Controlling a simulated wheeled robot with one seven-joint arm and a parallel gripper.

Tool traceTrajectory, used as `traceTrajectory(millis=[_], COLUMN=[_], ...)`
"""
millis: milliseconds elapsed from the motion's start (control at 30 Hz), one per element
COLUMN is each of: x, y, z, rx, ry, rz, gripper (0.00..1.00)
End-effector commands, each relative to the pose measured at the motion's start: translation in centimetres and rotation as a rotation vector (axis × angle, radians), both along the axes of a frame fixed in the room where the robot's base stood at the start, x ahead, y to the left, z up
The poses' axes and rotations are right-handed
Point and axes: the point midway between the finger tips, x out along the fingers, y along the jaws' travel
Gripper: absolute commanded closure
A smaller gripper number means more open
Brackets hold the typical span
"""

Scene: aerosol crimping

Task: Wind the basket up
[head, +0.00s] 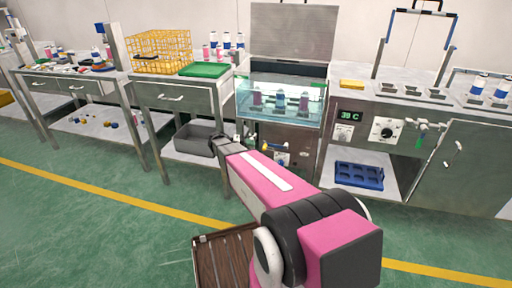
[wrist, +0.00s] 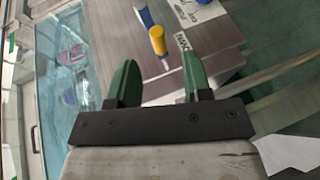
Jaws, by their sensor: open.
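The glass-fronted water tank (head: 280,104) stands ahead of my arm, with several cans (head: 279,101) low inside it. The basket under them is too small to make out. On the steel panel below the tank is a crank with a yellow grip (head: 273,147). In the wrist view the yellow grip (wrist: 157,40) and its blue arm (wrist: 145,17) show beyond my green fingers. My gripper (wrist: 156,60) is open and empty, with the grip showing between its fingers but apparently farther off. In the head view the gripper is small, left of the crank.
A yellow wire basket (head: 143,52) and a green tray (head: 205,70) stand on the left bench. A grey bin (head: 195,138) sits on its lower shelf. Right of the tank is a control panel with a display (head: 350,115). A wooden crate (head: 222,262) is on the floor nearby.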

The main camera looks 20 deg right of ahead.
Motion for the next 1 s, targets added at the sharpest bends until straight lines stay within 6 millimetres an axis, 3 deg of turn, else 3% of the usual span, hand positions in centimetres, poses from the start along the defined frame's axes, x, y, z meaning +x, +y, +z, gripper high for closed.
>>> traceTrajectory(millis=[67, 267, 733, 1000], x=[0.7, 0.4, -1.0, -1.2], y=[0.0, -1.5, -8.8, -10.3], z=[0.1, 0.0, -1.9, -2.3], rx=[-0.037, -0.053, -0.050, -0.048], ry=[-0.010, -0.013, -0.012, -0.012], rz=[0.000, -0.003, -0.002, 0.001], gripper=[0.55, 0.55, 0.55, 0.55])
